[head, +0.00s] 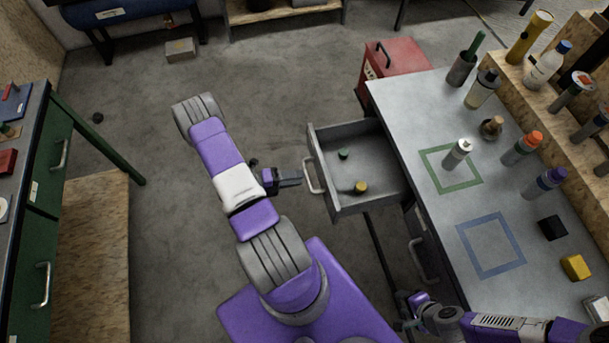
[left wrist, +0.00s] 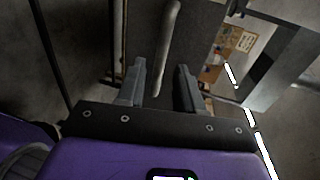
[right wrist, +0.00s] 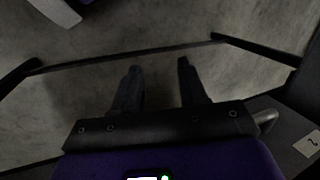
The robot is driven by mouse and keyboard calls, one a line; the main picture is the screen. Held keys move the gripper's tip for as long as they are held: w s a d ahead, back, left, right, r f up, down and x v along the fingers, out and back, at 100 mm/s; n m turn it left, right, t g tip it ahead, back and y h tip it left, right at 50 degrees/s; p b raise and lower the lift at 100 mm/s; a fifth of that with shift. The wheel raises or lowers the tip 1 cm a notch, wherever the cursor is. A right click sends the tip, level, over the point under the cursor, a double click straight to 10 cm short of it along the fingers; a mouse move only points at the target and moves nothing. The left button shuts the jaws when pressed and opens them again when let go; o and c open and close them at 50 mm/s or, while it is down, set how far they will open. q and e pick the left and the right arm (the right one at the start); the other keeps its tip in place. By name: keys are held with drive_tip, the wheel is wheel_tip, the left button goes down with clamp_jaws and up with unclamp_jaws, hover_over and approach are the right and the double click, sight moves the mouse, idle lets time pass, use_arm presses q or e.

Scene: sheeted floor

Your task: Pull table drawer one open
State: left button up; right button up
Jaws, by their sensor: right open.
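The upper table drawer (head: 345,200) stands pulled out from the grey-topped table (head: 405,100). A small green item (head: 343,154) and a small yellow item (head: 360,187) lie inside it. Its pale bar handle (head: 313,176) faces left and also shows in the left wrist view (left wrist: 170,45). My left gripper (head: 299,179) is beside the handle. In the left wrist view its fingers (left wrist: 160,75) are apart, with the handle's end between them and gaps visible. My right gripper (right wrist: 158,70) is open and empty, low by the table's front.
A closed lower drawer has a handle (head: 417,258); a label reading 2 (right wrist: 311,143) shows in the right wrist view. A red toolbox (head: 395,62) stands behind the table. Bottles and marked squares occupy the tabletop.

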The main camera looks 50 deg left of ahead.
use_arm(q)
drive_tip(key=v, duration=0.3)
idle(0.6)
